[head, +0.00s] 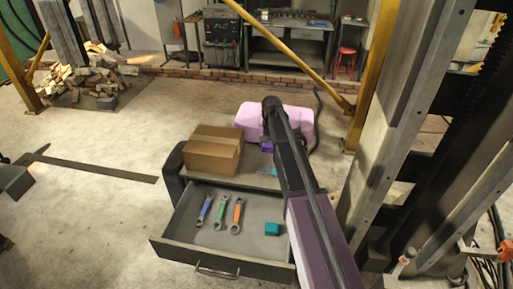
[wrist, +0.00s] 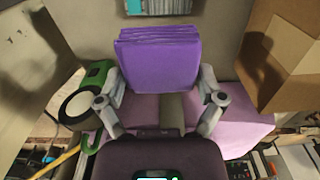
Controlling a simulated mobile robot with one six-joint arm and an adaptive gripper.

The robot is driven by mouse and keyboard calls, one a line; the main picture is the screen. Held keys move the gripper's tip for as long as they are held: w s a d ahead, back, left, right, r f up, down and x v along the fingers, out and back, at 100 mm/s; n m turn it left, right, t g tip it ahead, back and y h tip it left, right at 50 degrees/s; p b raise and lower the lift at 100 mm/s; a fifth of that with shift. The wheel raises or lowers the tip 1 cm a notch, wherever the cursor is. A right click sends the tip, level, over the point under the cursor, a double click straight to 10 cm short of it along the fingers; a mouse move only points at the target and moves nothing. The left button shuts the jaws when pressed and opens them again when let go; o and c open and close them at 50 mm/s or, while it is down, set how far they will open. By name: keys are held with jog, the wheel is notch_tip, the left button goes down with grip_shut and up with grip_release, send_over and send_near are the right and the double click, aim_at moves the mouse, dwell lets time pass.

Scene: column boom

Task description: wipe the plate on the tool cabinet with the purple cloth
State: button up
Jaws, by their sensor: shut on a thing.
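My gripper (wrist: 161,88) is shut on the purple cloth (wrist: 158,58), a thick folded pad that stands up between the fingers in the wrist view. In the head view a bit of the cloth (head: 266,147) shows left of my arm, above the tool cabinet (head: 258,184). A small light teal patch (head: 271,171) lies on the cabinet top, partly behind my arm. A flat grey, striped piece with a cyan end (wrist: 163,7) shows at the top edge of the wrist view, beyond the cloth. It may be the plate; I cannot tell for certain. The cloth appears apart from it.
A cardboard box (head: 213,149) stands on the cabinet's left part. The drawer (head: 180,240) is open, with several wrenches and a teal block (head: 272,229). A lilac case (head: 298,115) is behind the cabinet. A green-and-black round thing (wrist: 84,98) shows left. A steel column (head: 405,110) stands right.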

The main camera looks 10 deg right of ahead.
jog(key=a+m, duration=0.1)
jog(key=a+f+m+b, duration=0.1)
jog(key=m, duration=0.1)
jog(key=shift+a+m, duration=0.3)
jog(key=shift+a, duration=0.05)
jog(key=shift+a+f+m, duration=0.15)
jog(key=shift+a+m, duration=0.5)
jog(key=shift+m, duration=0.3)
jog(key=shift+a+f+m, duration=0.1)
jog(key=shift+a+m, duration=0.55)
jog(key=shift+m, duration=0.3)
jog(key=shift+f+b, duration=0.1)
jog(key=shift+b, duration=0.25)
